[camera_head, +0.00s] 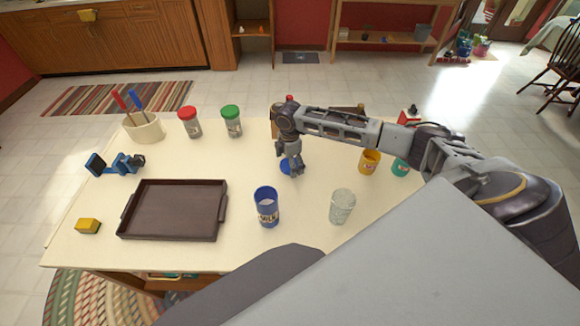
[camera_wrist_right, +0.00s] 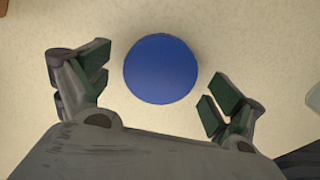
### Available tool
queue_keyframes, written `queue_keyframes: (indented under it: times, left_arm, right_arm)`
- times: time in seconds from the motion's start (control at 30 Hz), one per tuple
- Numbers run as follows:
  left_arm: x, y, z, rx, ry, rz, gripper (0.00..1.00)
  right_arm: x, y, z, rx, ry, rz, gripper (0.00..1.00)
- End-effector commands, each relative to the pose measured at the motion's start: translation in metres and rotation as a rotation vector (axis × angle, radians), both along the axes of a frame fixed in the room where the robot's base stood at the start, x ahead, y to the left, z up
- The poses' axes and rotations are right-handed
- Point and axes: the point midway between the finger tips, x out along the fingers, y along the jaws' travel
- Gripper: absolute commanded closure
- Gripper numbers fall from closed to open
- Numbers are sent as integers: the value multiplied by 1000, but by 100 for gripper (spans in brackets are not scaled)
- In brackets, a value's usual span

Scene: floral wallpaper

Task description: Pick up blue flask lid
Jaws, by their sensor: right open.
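The blue flask lid (camera_head: 285,168) lies on the cream table, partly hidden by my right gripper in the head view. In the right wrist view the lid (camera_wrist_right: 161,69) is a plain blue disc. My right gripper (camera_head: 293,167) points down over it. In the wrist view the right gripper (camera_wrist_right: 160,85) is open, with one finger pad on each side of the lid and clear gaps to both. A blue flask (camera_head: 267,208) without a lid stands upright nearer the table's front. My left gripper is not in view.
A dark brown tray (camera_head: 175,210) lies on the left. A clear cup (camera_head: 342,206) stands right of the flask. Behind are a red-lidded jar (camera_head: 190,123), a green-lidded jar (camera_head: 232,121) and a yellow cup (camera_head: 369,162). The table between the tray and flask is bare.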

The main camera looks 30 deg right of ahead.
Motion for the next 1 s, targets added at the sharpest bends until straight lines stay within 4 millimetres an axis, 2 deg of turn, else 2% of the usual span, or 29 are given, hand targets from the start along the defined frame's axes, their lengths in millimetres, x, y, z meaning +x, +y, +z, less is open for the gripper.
queue_keyframes:
  times: [0.43, 0.47, 0.73, 1.0]
  left_arm:
    - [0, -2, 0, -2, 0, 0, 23]
    - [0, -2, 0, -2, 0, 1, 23]
    - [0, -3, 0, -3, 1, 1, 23]
    - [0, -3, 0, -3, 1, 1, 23]
  right_arm:
    - [0, 0, -1, 0, 0, 1, 6]
    - [0, 0, -1, 0, 0, 1, 8]
    - [0, 0, -1, 0, 0, 1, 42]
    - [0, 0, -1, 0, 0, 1, 44]
